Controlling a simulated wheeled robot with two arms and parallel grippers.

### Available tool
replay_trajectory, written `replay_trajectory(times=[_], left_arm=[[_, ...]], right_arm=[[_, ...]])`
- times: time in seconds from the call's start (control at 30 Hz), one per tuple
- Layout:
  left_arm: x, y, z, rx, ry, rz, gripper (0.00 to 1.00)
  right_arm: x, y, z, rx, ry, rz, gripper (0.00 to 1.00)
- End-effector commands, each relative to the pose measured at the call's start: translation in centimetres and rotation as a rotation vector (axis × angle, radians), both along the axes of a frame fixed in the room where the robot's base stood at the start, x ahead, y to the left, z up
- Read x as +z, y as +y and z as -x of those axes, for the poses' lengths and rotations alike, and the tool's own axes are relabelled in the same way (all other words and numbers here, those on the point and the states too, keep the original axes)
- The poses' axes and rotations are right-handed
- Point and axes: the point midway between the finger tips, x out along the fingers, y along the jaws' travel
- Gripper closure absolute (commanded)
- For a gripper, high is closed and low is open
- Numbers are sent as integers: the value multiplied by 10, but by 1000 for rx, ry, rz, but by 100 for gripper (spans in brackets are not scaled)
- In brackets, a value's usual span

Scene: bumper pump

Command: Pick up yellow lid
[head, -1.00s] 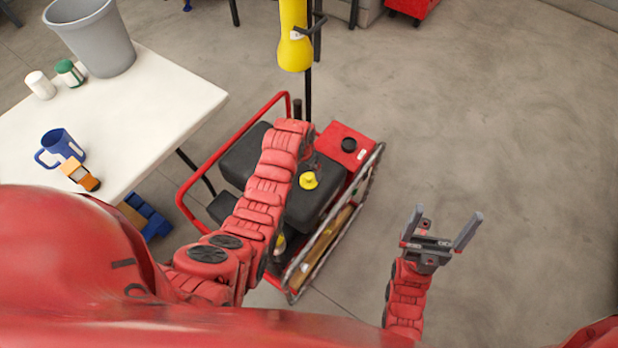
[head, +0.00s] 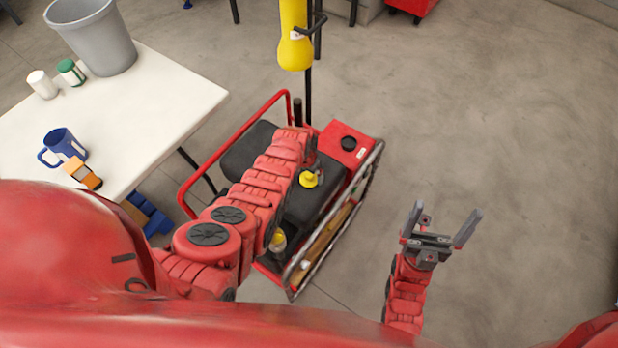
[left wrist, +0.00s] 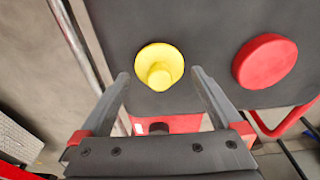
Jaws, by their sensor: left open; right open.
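The yellow lid (head: 308,180) sits on top of the black tank (head: 322,197) of the red-framed machine. In the left wrist view the lid (left wrist: 159,66) has a round flange with a raised knob and lies ahead, between the lines of the fingers. My left gripper (left wrist: 160,77) is open and empty, its fingertips just short of the lid. In the head view my left forearm mostly hides this gripper. My right gripper (head: 441,227) is open and empty over bare floor, right of the machine.
A red round cap (left wrist: 265,61) sits beside the lid on the tank. The machine's red rail (head: 236,142) and a yellow post (head: 294,40) stand close to my left arm. A white table (head: 150,105) holds a grey bin (head: 95,38) and a blue mug (head: 62,145). Floor at right is clear.

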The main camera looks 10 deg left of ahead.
Motion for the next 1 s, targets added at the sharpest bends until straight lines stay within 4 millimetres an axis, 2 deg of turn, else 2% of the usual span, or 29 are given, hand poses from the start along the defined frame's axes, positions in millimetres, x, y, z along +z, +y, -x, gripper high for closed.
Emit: replay_trajectory(times=[0.13, 0.5, 0.57, 0.9, 1.0], left_arm=[[-9, 0, 1, 0, 5, 0, 0], [-11, -1, -1, 0, -1, 0, 0], [-11, -1, -1, 0, -1, 0, 9], [-11, -1, -1, 0, 0, 0, 70], [-11, -1, -1, 0, 0, 0, 72]], right_arm=[[-4, 0, 0, 0, 0, 0, 0], [-4, 0, 0, 0, 0, 0, 0], [-4, 0, 0, 0, 0, 0, 0], [-4, 0, 0, 0, 0, 0, 0], [-4, 0, 0, 0, -1, 0, 0]])
